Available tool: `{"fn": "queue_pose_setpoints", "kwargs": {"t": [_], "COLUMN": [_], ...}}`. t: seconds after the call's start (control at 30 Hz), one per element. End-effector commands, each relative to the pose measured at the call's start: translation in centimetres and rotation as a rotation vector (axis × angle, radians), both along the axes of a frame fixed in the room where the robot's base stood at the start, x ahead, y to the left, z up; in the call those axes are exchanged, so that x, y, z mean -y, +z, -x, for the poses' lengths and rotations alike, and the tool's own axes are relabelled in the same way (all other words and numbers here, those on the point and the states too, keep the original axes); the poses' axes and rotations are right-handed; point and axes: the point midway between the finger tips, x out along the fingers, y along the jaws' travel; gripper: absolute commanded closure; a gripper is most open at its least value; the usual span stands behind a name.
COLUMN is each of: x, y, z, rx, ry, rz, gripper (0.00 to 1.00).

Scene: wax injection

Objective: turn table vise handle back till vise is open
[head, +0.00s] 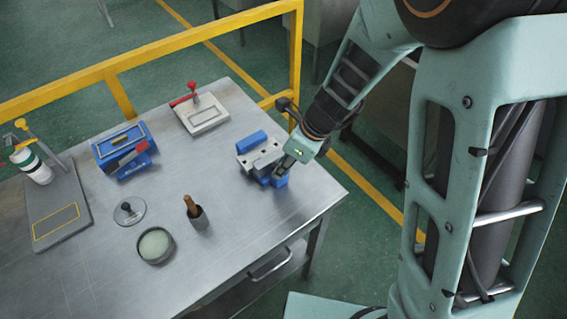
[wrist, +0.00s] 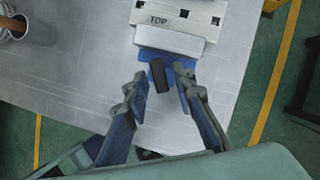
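The blue table vise (head: 251,141) with pale metal jaws sits near the right edge of the metal table. In the wrist view its light jaw (wrist: 170,40) stands in front of a pale block marked TOP (wrist: 192,17). A dark vise handle (wrist: 157,76) shows at the vise's near end. My gripper (head: 281,174) is at that end, and its two fingers (wrist: 161,86) are apart, on either side of the handle. I cannot tell whether either finger touches it. In the head view the gripper hides the handle.
A brush in a dark cup (head: 197,218), a round tin (head: 155,246) and a lid (head: 129,213) stand left of the vise. A blue box (head: 115,149) and a white mould with a red clamp (head: 204,116) are farther back. A yellow rail (head: 180,45) runs behind the table.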

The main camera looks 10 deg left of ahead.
Motion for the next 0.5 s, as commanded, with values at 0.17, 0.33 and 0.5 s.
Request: {"fn": "queue_pose_setpoints", "kwargs": {"t": [0.17, 0.33, 0.5], "x": [0.02, 0.02, 0.04], "y": [0.01, 0.01, 0.03], "z": [0.00, 0.00, -0.03], "rx": [0.000, 0.000, -0.001], "ry": [0.000, 0.000, 0.014], "rz": [0.000, 0.000, 0.000], "gripper": [0.99, 1.00, 1.00]}}
